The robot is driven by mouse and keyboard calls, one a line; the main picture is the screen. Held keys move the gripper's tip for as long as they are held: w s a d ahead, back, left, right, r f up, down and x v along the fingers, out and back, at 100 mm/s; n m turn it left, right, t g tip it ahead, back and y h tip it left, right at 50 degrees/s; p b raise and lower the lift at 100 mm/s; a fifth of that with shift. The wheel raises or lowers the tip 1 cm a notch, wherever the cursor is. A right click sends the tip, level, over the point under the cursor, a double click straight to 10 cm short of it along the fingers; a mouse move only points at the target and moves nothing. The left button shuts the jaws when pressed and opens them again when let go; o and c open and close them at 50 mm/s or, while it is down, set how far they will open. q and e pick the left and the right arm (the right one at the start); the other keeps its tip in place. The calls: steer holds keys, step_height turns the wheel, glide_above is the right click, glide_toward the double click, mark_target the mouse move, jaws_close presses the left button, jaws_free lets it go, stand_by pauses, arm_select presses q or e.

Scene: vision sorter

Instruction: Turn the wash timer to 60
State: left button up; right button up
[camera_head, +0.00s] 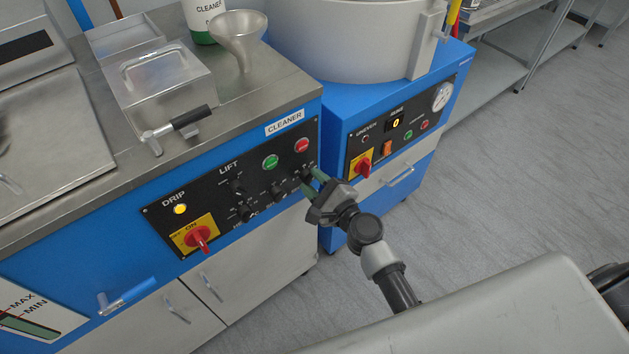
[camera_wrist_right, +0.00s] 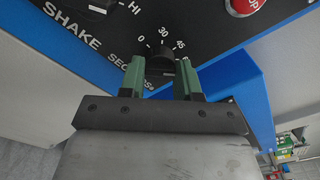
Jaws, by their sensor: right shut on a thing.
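My right gripper (camera_head: 312,180) reaches the right end of the black control panel on the blue cleaner machine. It also shows in the wrist view (camera_wrist_right: 162,75), where its two green fingers are shut on a black dial knob (camera_wrist_right: 160,65), one on each side. Marks 0, 30 and 45 are printed around this knob; a further mark at its right is partly hidden. I see no 60 mark, and the knob's pointer cannot be made out. The word WASH is not readable. My left gripper is not in view.
A green button (camera_head: 270,162) and a red button (camera_head: 302,145) sit just above the knob. Other black knobs (camera_head: 277,192) lie to its left, and a red switch (camera_head: 199,236) is farther left. A second blue machine (camera_head: 400,140) stands close on the right.

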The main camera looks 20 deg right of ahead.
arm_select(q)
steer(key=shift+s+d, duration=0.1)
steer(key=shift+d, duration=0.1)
arm_select(e)
steer(key=shift+f, duration=0.1)
steer(key=o, duration=0.9)
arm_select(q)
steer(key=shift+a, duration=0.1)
arm_select(e)
steer(key=shift+o, duration=0.2)
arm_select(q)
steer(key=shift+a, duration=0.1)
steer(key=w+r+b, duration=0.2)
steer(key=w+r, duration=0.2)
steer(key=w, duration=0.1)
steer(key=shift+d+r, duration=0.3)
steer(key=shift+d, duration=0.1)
arm_select(e)
steer(key=v, duration=1.1)
